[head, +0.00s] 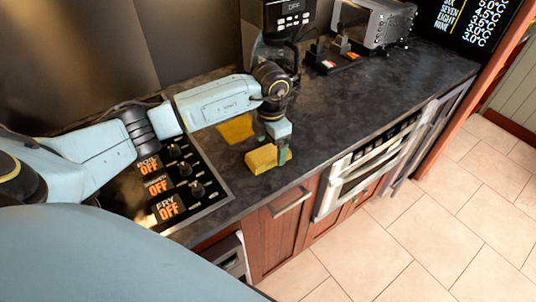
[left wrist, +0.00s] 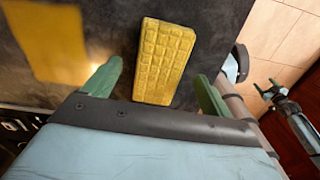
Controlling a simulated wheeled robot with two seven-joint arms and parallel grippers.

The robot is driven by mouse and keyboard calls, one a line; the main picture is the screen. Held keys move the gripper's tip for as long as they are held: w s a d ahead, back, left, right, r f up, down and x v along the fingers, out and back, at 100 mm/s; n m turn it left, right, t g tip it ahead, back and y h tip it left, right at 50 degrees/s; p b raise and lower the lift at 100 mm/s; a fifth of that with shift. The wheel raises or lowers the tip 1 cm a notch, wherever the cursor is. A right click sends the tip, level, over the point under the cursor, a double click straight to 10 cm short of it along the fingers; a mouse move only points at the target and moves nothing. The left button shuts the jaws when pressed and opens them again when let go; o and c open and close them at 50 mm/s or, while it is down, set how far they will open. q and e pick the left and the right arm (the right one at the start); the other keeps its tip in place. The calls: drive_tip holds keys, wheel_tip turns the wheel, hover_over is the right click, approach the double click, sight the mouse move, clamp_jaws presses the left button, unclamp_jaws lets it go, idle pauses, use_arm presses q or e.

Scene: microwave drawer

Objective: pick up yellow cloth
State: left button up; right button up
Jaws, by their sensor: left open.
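A thick yellow block-like piece with a grid pattern (head: 262,158), perhaps the folded cloth, lies on the dark counter near its front edge. It also shows in the left wrist view (left wrist: 163,60). A flat yellow sheet (head: 236,129) lies behind it and also shows in the left wrist view (left wrist: 48,40); I cannot tell which piece is the cloth. My left gripper (head: 277,150) is open above the thick piece. In the left wrist view, its green fingers (left wrist: 158,87) are on either side of that piece's near end. My right gripper (left wrist: 268,88) shows small, over the floor.
The stove panel (head: 170,185) with knobs lies left of the yellow pieces. A coffee machine (head: 275,25) and a toaster-like appliance (head: 375,22) stand at the back. Drawer handles (head: 292,202) and an oven front (head: 360,175) are below the counter edge. The counter's right part is clear.

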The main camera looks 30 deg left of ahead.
sight(270, 151)
use_arm(q)
wheel_tip(270, 151, down, 2)
drive_tip(key=shift+c, duration=0.3)
drive_tip(key=c, duration=1)
drive_tip(key=shift+r, duration=0.1)
wheel_tip(270, 151, up, 10)
drive_tip(key=shift+f+b, duration=0.1)
drive_tip(key=shift+b, duration=0.2)
